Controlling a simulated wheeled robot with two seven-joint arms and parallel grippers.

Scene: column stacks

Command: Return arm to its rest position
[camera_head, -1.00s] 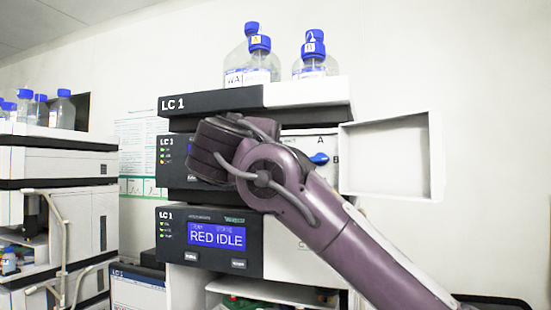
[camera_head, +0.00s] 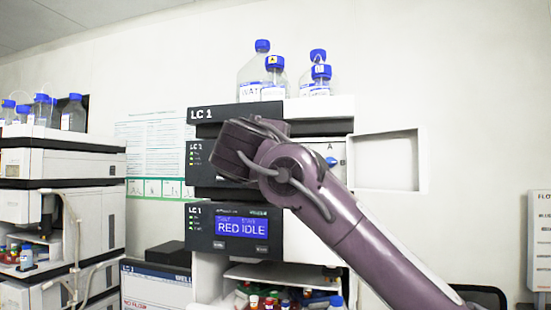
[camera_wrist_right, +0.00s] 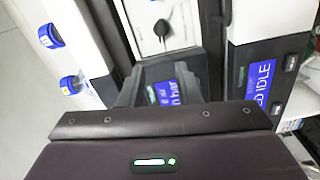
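My right arm (camera_head: 345,225) reaches in from the lower right in the head view, its wrist in front of the LC 1 stack (camera_head: 205,228). The gripper end is turned away behind the wrist there. In the right wrist view, the dark fingers of my right gripper (camera_wrist_right: 163,88) stand apart, with a blue display (camera_wrist_right: 165,93) showing between them. I see nothing held. The stack's lower display (camera_head: 241,227) reads RED IDLE. The valve knob (camera_wrist_right: 161,28) on the white panel shows beyond the fingers. My left gripper is not in view.
Blue-capped bottles (camera_head: 253,75) stand on top of the stack. An open white door (camera_head: 388,160) sticks out to its right, close above my arm. Small vials (camera_head: 280,300) sit in the bay below. Another instrument stack (camera_head: 60,165) stands at the left.

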